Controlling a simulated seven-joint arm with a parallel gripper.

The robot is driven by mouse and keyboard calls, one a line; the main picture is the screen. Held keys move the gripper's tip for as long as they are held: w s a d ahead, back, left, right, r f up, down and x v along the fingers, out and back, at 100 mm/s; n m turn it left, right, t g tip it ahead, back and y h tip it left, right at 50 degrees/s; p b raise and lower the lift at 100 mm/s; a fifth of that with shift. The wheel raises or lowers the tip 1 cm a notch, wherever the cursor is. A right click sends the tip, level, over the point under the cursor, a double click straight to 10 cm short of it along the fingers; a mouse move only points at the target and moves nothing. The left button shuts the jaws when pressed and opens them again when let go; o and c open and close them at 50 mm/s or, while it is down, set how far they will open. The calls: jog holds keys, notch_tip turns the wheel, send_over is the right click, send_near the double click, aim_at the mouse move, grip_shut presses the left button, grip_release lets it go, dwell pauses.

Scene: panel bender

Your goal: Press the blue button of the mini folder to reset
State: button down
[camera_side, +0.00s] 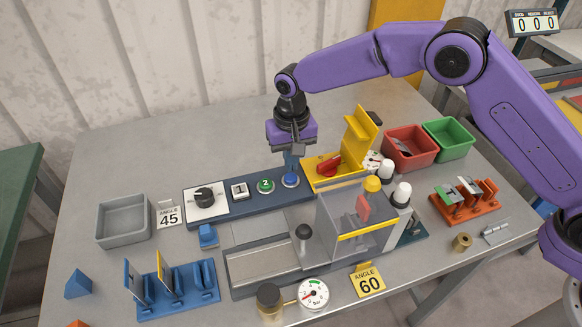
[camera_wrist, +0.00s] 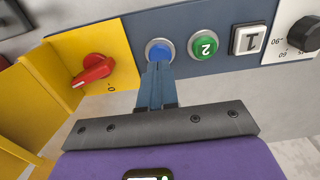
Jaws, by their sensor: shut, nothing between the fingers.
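The mini folder has a dark blue control panel (camera_side: 222,206) along its back. The blue button (camera_side: 291,180) sits at the panel's right end, beside the green button marked 2 (camera_side: 265,186). My gripper (camera_side: 291,168) is above the blue button, pointing down, its fingers together and empty. In the wrist view the blue button (camera_wrist: 160,52) has a pale ring, and my fingertips (camera_wrist: 159,66) overlap its near edge. I cannot tell whether they touch it.
A white button marked 1 (camera_side: 240,190) and a black rotary knob (camera_side: 204,196) lie left on the panel. A yellow plate with a red switch (camera_side: 329,166) and an upright yellow bracket (camera_side: 357,138) stand close on the right. A clear guard (camera_side: 340,222) is in front.

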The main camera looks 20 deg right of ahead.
notch_tip(320, 180, up, 11)
jog(key=shift+f, duration=0.2)
jog(key=shift+w, duration=0.1)
dwell(0.5)
notch_tip(320, 180, up, 5)
jog(key=n, duration=0.6)
send_over(388, 162)
jog(key=shift+d+r, duration=0.1)
jog(key=shift+r, duration=0.1)
jog(key=s+d+f+n, duration=0.3)
jog(key=s+d+n, duration=0.3)
jog(key=s+d, duration=1.3)
jog(key=shift+n, duration=0.3)
